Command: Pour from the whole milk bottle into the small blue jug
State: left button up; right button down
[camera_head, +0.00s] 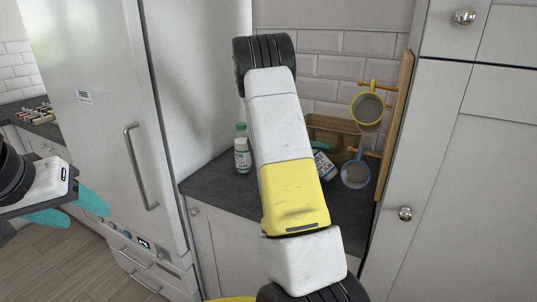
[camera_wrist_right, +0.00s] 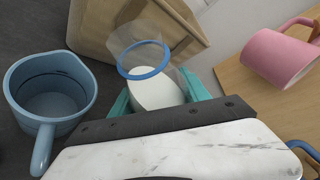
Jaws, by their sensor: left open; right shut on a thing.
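My right gripper (camera_wrist_right: 162,97) is shut on the whole milk bottle (camera_wrist_right: 155,90). The bottle is clear with a blue ring and white milk inside; its white and blue label shows tilted in the head view (camera_head: 324,166). The small blue jug (camera_wrist_right: 50,92) stands upright on the dark worktop, left of the bottle in the wrist view and apart from it; its spout and handle show. I cannot make out the jug in the head view, where my right arm covers the middle. My left gripper (camera_head: 70,208) is open and empty at the far left, away from the worktop.
A green-capped bottle (camera_head: 242,152) stands at the worktop's left. A wooden crate (camera_head: 335,128) is behind the held bottle. A wooden rack (camera_head: 397,125) at the right holds a yellow mug (camera_head: 367,108), a blue-rimmed mug (camera_head: 355,175) and a pink mug (camera_wrist_right: 280,55). A fridge (camera_head: 105,120) stands left.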

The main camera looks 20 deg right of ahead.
jog(key=shift+s+d+r+n+g+h+p, duration=0.15)
jog(key=shift+s+r+n+g+h+p, duration=0.1)
jog(key=shift+n+h, duration=0.3)
jog(key=shift+s+d+r+n+g+h+p, duration=0.15)
jog(key=shift+n+g+h, duration=0.15)
jog(key=shift+n, duration=0.35)
dwell(1.7)
jog(key=shift+w+a+r+n+h+p, duration=0.2)
jog(key=shift+r+n+h, duration=0.1)
jog(key=shift+r+n, duration=0.15)
jog(key=shift+w+a+r+n+h+p, duration=0.15)
jog(key=shift+r+n+h, duration=0.1)
jog(key=shift+r+n, duration=0.15)
dwell(2.7)
